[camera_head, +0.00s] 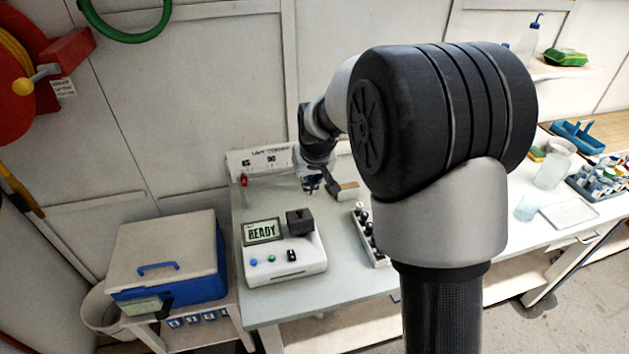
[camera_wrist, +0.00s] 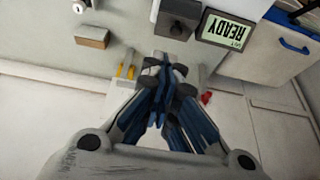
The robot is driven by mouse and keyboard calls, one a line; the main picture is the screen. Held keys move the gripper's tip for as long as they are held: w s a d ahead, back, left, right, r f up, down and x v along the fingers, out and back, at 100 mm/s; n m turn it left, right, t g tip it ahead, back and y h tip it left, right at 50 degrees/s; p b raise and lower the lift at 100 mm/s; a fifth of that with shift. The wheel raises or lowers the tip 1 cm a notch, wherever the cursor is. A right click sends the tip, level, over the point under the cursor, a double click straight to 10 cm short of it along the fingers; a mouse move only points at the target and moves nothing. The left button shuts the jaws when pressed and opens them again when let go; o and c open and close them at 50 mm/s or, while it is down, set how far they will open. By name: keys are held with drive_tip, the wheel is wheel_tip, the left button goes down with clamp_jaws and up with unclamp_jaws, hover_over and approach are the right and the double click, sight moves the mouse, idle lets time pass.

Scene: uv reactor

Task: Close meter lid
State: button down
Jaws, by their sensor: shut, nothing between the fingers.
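The white meter (camera_head: 285,262) stands on the near left part of the table, its screen (camera_head: 263,231) reading READY. Its black lid part (camera_head: 300,221) sits at the top right of the meter; I cannot tell for sure whether it is raised or down. In the wrist view the meter is upside down at the top, with the screen (camera_wrist: 224,30) beside the black lid part (camera_wrist: 180,14). My gripper (camera_head: 312,185) is behind the meter, near the back of the table and apart from the lid. In the wrist view its fingers (camera_wrist: 166,72) are together and empty.
A rack of dark-capped vials (camera_head: 367,236) stands right of the meter. A small brown block (camera_head: 346,191) lies near my gripper. A white panel (camera_head: 262,161) stands at the table's back edge. A blue-and-white cooler (camera_head: 165,257) is to the left. My arm hides the table's middle.

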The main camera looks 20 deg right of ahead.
hover_over(307, 214)
drive_tip(key=f, duration=0.5)
drive_tip(key=f+b, duration=0.1)
drive_tip(key=f, duration=0.1)
drive_tip(key=shift+s+f, duration=0.15)
drive_tip(key=shift+s, duration=0.1)
drive_tip(key=shift+s+f, duration=0.2)
drive_tip(key=shift+f, duration=0.4)
drive_tip(key=shift+s+f, duration=0.2)
drive_tip(key=shift+f, duration=0.35)
drive_tip(key=shift+s+f+b, duration=0.25)
drive_tip(key=shift+f+b, duration=0.05)
drive_tip(key=shift+f, duration=0.35)
